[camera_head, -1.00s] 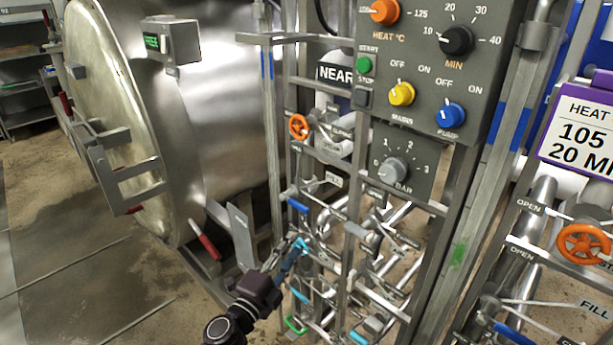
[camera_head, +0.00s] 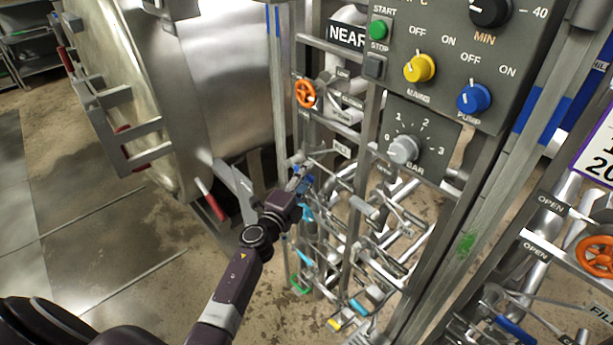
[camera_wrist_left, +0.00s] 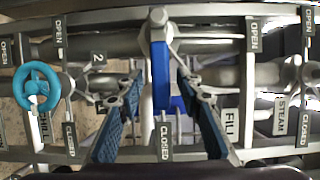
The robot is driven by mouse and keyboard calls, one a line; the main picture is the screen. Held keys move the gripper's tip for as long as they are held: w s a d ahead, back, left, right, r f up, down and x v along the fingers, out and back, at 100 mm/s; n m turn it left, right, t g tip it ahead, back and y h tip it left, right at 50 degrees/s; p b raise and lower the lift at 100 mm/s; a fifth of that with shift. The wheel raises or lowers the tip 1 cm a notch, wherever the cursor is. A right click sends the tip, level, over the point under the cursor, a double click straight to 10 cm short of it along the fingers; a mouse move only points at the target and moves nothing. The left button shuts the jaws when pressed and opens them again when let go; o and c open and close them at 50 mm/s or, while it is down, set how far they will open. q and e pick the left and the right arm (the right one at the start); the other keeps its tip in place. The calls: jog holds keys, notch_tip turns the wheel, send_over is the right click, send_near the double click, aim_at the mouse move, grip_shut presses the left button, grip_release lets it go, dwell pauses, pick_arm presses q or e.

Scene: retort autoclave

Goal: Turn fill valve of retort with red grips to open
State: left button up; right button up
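The retort (camera_head: 215,80) with red grips (camera_head: 213,205) stands at the left in the head view. Its fill valve has a straight blue lever (camera_wrist_left: 160,75), upright in the left wrist view between OPEN and CLOSED labels. A FILL label (camera_wrist_left: 230,122) is just right of it. My left gripper (camera_wrist_left: 158,88) is open, one finger on each side of the blue lever; I cannot tell whether either touches it. In the head view my left gripper (camera_head: 300,187) is at the valve rack and largely covers the lever. My right gripper is not in view.
A teal wheel valve (camera_wrist_left: 37,87) is left in the wrist view. The rack's orange wheel (camera_head: 305,94) sits above my gripper, the control panel (camera_head: 440,70) to its right. Several pipes and rails crowd around. Floor (camera_head: 110,235) at left is clear.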

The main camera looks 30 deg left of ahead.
pick_arm(q)
jog(key=shift+w+r, duration=0.1)
jog(key=shift+c, duration=0.3)
grip_shut()
